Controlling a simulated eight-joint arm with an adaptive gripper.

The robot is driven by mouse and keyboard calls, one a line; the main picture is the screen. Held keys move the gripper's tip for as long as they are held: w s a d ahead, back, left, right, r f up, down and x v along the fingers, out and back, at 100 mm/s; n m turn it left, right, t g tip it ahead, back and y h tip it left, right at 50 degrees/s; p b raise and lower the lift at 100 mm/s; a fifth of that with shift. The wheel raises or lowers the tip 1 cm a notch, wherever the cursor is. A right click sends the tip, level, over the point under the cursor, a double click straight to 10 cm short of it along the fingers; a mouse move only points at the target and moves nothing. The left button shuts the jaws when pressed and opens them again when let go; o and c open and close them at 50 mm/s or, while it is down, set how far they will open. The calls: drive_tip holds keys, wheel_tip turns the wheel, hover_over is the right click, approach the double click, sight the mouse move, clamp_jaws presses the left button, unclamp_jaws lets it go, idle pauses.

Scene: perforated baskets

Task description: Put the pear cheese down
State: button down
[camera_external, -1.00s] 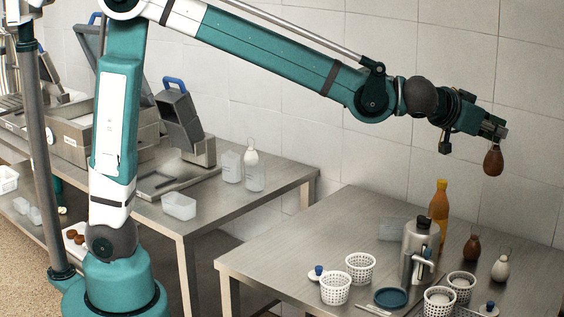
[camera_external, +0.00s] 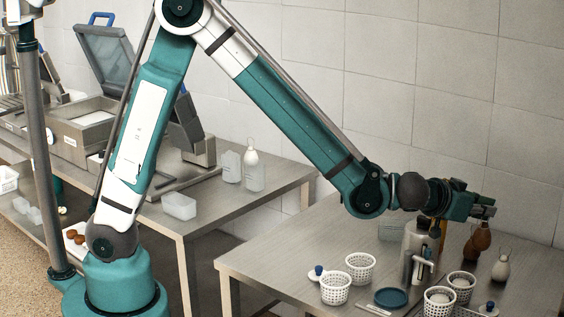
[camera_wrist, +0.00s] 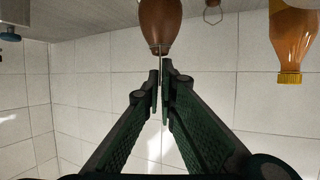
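A brown pear cheese (camera_external: 482,236) hangs by its string, neck up, from my gripper (camera_external: 489,207). In the wrist view, its body (camera_wrist: 160,22) is at the top edge and its string runs down between the nearly closed fingertips of my gripper (camera_wrist: 160,78). It is low over the right part of the steel table (camera_external: 290,252); I cannot tell whether its bottom touches the top. A second brown pear cheese (camera_external: 469,250) stands just left of it, partly hidden. A pale pear cheese (camera_external: 501,268) stands to the right.
The orange bottle is mostly behind my wrist in the external view but shows in the wrist view (camera_wrist: 296,40). The table's left part is clear.

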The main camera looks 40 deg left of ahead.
sight(474, 246)
drive_tip(key=shift+f, duration=0.5)
drive_tip(key=shift+f, duration=0.1)
drive_tip(key=shift+f+b, duration=0.65)
drive_tip(key=shift+f, duration=2.35)
drive_tip(key=shift+f+b, duration=0.4)
drive_tip(key=shift+f, duration=1.45)
drive_tip(key=shift+f, duration=0.2)
drive_tip(key=c, duration=2.7)
unclamp_jaws()
drive_tip(key=shift+r, duration=0.2)
